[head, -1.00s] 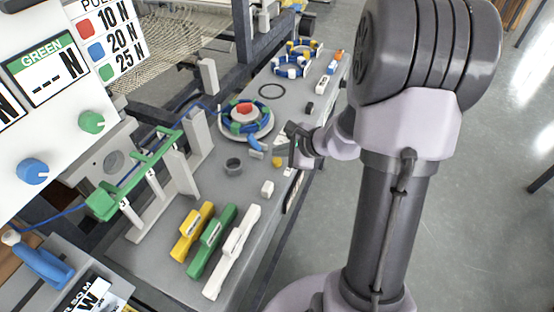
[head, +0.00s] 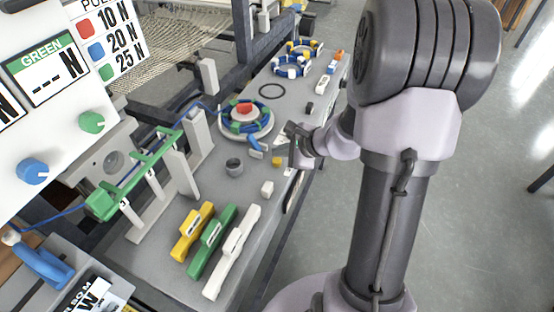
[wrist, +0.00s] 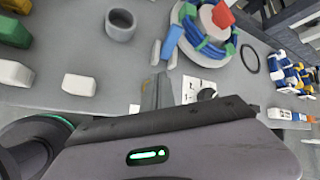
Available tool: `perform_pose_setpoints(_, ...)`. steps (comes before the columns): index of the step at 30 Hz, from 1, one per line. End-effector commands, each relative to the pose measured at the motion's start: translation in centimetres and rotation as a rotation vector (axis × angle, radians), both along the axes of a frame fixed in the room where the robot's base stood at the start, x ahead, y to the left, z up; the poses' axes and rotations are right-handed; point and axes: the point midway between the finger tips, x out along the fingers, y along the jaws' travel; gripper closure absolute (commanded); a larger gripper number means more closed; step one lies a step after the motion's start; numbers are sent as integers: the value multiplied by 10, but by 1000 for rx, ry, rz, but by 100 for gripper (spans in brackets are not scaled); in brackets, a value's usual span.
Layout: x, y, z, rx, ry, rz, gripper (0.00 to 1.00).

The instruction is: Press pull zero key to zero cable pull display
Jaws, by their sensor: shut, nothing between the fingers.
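The display panel (head: 45,150) stands at the upper left in the head view. Its green-headed window (head: 42,80) reads "---N", beside a legend of 10, 20 and 25 N. A green knob (head: 92,123) and a blue knob (head: 33,171) sit on the panel. I cannot make out which part is the pull zero key. My gripper (head: 292,146) is shut and empty at the right edge of the bench, far from the panel. In the wrist view its fingers (wrist: 157,92) show beside a white plate (wrist: 190,88) with a dark round part.
Yellow, green and white bars (head: 232,252) lie near the front. A green-topped rack (head: 150,170) stands at left. A grey cup (head: 234,165) is near my gripper.

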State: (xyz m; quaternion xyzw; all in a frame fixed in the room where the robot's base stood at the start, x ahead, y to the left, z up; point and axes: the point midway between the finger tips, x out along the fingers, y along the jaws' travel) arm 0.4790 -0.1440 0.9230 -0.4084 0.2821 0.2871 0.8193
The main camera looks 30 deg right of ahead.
Motion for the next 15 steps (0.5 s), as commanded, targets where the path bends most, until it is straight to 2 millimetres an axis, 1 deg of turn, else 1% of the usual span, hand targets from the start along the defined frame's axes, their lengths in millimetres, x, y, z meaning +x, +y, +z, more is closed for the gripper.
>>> perform_pose_setpoints(8,0,0,-9,-1,-1,0,100)
perform_pose_setpoints(15,0,0,-8,0,0,0,100)
